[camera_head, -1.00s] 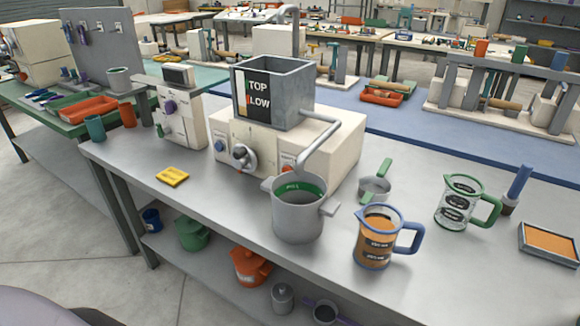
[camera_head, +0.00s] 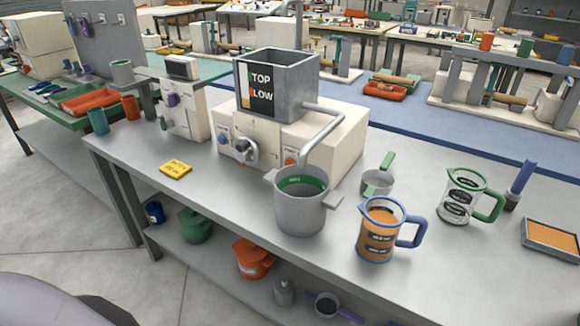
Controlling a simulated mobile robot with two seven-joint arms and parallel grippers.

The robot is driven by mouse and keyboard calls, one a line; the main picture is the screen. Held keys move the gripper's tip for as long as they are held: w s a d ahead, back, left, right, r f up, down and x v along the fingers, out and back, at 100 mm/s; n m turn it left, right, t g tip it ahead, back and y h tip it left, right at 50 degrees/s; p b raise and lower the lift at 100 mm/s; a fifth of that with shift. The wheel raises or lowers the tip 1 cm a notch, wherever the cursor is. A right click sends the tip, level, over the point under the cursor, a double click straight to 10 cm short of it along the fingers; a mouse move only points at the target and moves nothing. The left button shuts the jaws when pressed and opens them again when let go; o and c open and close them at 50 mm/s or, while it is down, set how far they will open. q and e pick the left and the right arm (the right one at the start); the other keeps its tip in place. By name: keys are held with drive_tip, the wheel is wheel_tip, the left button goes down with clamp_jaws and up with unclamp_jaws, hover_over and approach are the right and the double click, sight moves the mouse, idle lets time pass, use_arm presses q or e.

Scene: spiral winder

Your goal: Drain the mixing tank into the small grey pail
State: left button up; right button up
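The mixing tank (camera_head: 278,82) is an open grey square box with a "TOP" and "LOW" label, on top of a cream machine (camera_head: 330,142). The machine's front has a dark-and-silver knob (camera_head: 245,151), a blue button and an orange button. A grey spout pipe (camera_head: 322,138) runs from the tank's right side down toward the grey pail (camera_head: 301,213). The pail stands upright on the grey table with its mouth under the pipe's end; a green band shows inside its rim. The tank's contents are hidden. Neither of my grippers is in view.
A blue-handled jug of orange liquid (camera_head: 378,238), a small green-handled pan (camera_head: 377,183) and a green-handled jug (camera_head: 461,197) stand right of the pail. A yellow block (camera_head: 176,169) lies left on the table (camera_head: 225,205). Pots sit on the lower shelf.

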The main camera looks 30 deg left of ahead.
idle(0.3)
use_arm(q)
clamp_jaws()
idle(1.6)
